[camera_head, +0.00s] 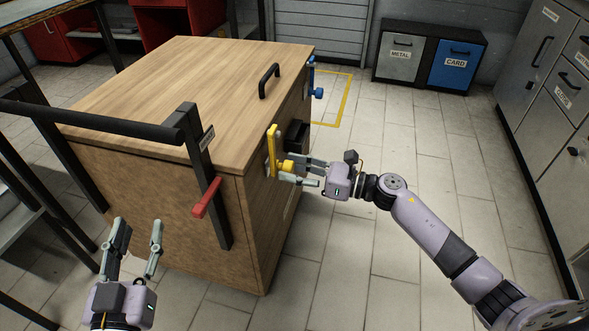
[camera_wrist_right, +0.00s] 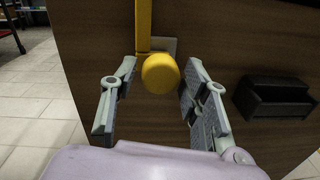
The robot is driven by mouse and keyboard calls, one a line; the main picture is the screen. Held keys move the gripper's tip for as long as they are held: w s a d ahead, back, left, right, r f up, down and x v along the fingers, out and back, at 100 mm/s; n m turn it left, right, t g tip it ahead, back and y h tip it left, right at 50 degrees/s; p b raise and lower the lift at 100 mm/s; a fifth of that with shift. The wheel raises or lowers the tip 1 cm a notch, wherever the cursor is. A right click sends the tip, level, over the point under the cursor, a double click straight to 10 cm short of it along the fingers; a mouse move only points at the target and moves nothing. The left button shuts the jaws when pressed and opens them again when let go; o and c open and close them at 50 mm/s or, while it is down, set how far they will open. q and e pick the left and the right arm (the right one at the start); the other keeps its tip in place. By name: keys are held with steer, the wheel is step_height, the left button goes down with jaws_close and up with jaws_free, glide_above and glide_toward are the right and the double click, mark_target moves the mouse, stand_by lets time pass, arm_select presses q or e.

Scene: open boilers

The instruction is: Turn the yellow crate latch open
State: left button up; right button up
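The yellow latch (camera_head: 272,150) is on the right side of the wooden crate (camera_head: 190,75), its bar pointing up. Its round yellow knob (camera_head: 286,165) sticks out toward my right gripper (camera_head: 305,171). In the right wrist view the knob (camera_wrist_right: 160,73) lies between the two open fingers of my right gripper (camera_wrist_right: 160,95), near their tips, with gaps on both sides. My left gripper (camera_head: 140,235) is open and empty, in front of the crate at the lower left.
A black bracket (camera_head: 297,135) sits beside the yellow latch; it also shows in the right wrist view (camera_wrist_right: 275,98). A blue latch (camera_head: 315,80) is farther back. A black bar with a red handle (camera_head: 207,198) crosses the crate's front. Floor right of the crate is clear.

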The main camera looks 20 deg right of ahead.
jaws_close()
stand_by(0.3)
stand_by(0.3)
